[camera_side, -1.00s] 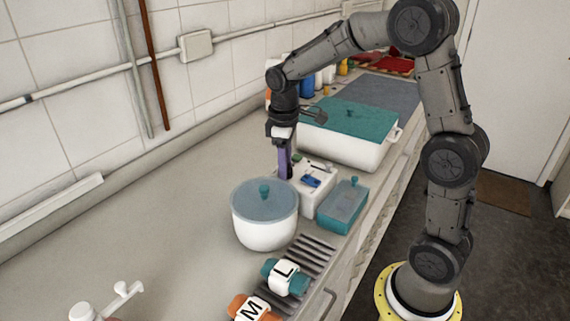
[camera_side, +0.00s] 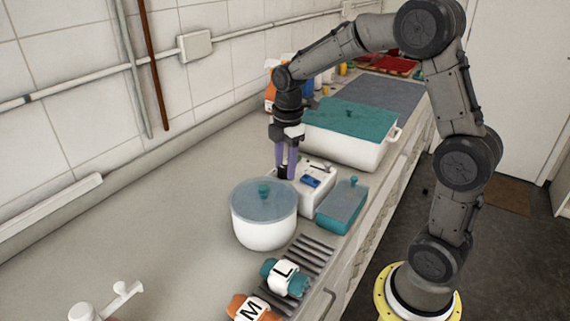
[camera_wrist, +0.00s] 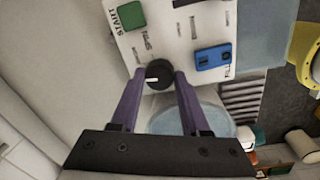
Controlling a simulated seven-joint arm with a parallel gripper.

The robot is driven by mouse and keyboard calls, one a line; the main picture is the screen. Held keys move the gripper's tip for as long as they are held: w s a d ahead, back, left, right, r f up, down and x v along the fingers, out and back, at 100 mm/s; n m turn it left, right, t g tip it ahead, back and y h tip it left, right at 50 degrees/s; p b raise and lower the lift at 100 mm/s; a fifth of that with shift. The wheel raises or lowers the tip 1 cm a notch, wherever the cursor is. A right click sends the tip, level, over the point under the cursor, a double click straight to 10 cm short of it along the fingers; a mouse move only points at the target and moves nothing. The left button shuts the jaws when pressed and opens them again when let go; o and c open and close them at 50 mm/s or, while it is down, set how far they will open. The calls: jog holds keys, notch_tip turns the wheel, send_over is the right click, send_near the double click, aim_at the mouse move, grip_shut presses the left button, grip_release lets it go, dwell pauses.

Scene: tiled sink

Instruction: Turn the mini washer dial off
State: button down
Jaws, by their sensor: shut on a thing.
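The mini washer is a white box (camera_side: 317,195) on the counter, between the round pot and the large teal-lidded tub. Its panel (camera_wrist: 168,30) shows in the wrist view with a green START button (camera_wrist: 130,16), a blue switch (camera_wrist: 213,57) and a black round dial (camera_wrist: 159,75) with a white pointer mark. The pointer is aimed toward the left in that view. My gripper (camera_wrist: 159,80) has purple fingers, one on each side of the dial, shut on it. In the side view my gripper (camera_side: 286,172) points down at the washer's back left part, and the dial is hard to make out there.
A round white pot with a glassy lid (camera_side: 264,213) stands close in front of the washer. A teal box (camera_side: 342,205) sits to its right, and a large white tub (camera_side: 350,135) is behind. Rolled items marked L (camera_side: 286,277) and M (camera_side: 254,308) lie in front.

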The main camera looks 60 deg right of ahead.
jog(key=shift+r+n, duration=0.1)
jog(key=shift+n, duration=0.7)
jog(key=shift+c, duration=1.9)
grip_release()
notch_tip(320, 180, up, 14)
jog(key=shift+s, duration=0.4)
